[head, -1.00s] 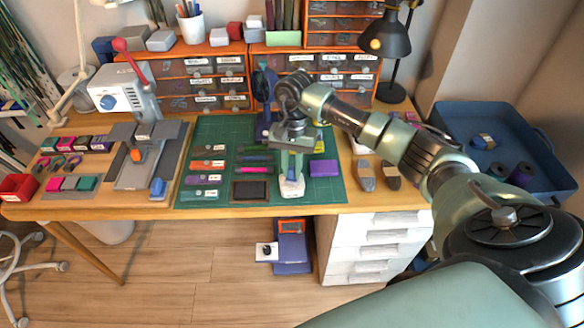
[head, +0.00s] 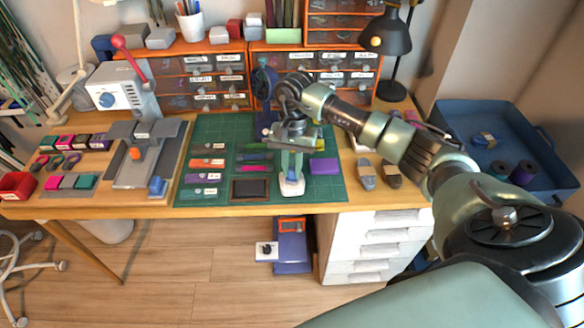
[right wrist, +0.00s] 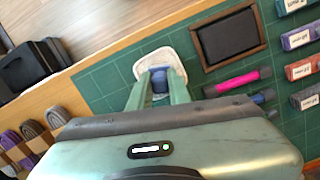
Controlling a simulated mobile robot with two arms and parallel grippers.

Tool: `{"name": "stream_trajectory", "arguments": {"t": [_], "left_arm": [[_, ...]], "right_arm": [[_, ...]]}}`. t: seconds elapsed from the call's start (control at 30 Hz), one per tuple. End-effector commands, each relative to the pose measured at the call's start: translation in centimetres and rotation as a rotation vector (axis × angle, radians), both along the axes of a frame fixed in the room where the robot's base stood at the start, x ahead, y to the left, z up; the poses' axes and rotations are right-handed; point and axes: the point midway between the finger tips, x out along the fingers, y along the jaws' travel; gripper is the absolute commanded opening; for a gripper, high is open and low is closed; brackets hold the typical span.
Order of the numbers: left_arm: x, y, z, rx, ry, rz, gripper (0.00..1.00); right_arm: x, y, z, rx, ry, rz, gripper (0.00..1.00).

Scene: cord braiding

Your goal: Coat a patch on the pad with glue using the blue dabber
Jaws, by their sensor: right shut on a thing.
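The dark pad (head: 250,189) in its brown frame lies on the green cutting mat near the front edge. It also shows in the right wrist view (right wrist: 228,38). My right gripper (head: 291,172) points down just right of the pad, over a small white dish (head: 292,188). In the right wrist view, its fingers (right wrist: 159,82) are shut on the blue dabber (right wrist: 159,75). The dabber's lower end is over or in the white dish (right wrist: 148,66); its tip is hidden, so I cannot tell whether it touches. My left gripper is not in view.
The green mat (head: 215,130) holds several labelled strips left of the pad, a magenta stick (right wrist: 236,82) and a purple block (head: 324,167). A grey press (head: 140,155) stands left. Grey and brown bundles (head: 366,175) lie right of the mat. Orange drawers stand behind.

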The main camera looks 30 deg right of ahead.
Motion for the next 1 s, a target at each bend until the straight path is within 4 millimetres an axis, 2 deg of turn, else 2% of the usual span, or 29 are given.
{"name": "stream_trajectory", "arguments": {"t": [1.0], "left_arm": [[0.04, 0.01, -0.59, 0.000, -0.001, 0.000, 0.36]], "right_arm": [[-0.07, -0.01, -0.23, -0.001, 0.002, 0.000, 0.00]]}}
